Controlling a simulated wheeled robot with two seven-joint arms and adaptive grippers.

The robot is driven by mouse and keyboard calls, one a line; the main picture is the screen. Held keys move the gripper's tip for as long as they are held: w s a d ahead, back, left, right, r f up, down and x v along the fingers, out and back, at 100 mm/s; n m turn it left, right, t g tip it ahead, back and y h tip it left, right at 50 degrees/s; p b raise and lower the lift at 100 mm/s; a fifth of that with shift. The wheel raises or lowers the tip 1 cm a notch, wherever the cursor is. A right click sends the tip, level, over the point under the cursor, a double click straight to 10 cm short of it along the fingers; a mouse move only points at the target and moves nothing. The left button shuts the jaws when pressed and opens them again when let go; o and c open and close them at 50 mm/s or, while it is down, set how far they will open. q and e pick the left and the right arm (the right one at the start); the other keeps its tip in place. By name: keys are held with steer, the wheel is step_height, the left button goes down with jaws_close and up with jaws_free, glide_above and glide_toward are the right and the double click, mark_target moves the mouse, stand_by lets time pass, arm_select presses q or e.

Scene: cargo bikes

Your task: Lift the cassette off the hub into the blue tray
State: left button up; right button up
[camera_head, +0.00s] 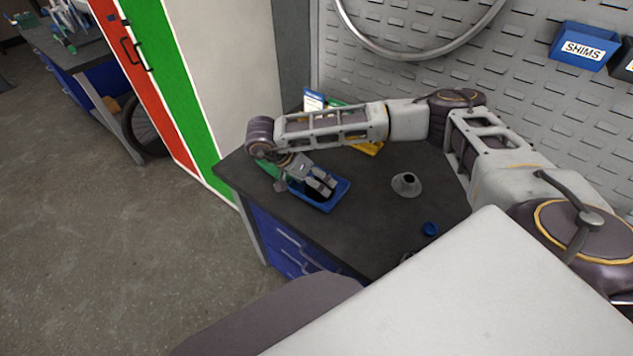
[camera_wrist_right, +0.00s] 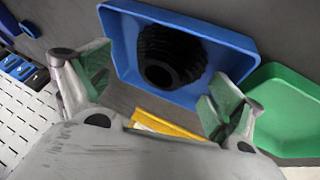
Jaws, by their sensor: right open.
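The cassette (camera_wrist_right: 170,55), a black ribbed stack of rings with a dark bore, lies inside the blue tray (camera_wrist_right: 228,36) in the right wrist view. The blue tray (camera_head: 344,194) also shows on the bench in the head view, where my arm mostly hides the cassette. My right gripper (camera_head: 322,184) is over the tray. Its fingers (camera_wrist_right: 158,92) are spread apart and empty, with the cassette clear of them. The hub (camera_head: 406,184), a grey cone with a dark top, stands bare on the bench to the right of the tray. My left gripper is not in view.
A green tray (camera_wrist_right: 285,108) stands beside the blue one, and a yellow item (camera_head: 369,149) lies behind my forearm. A small blue cap (camera_head: 429,229) lies near the hub. A pegboard wall (camera_head: 400,75) with a blue SHIMS bin (camera_head: 583,47) rises behind the bench.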

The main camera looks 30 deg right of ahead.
steer(key=v, duration=1.1)
stand_by(0.4)
steer(key=shift+s, duration=0.1)
stand_by(0.5)
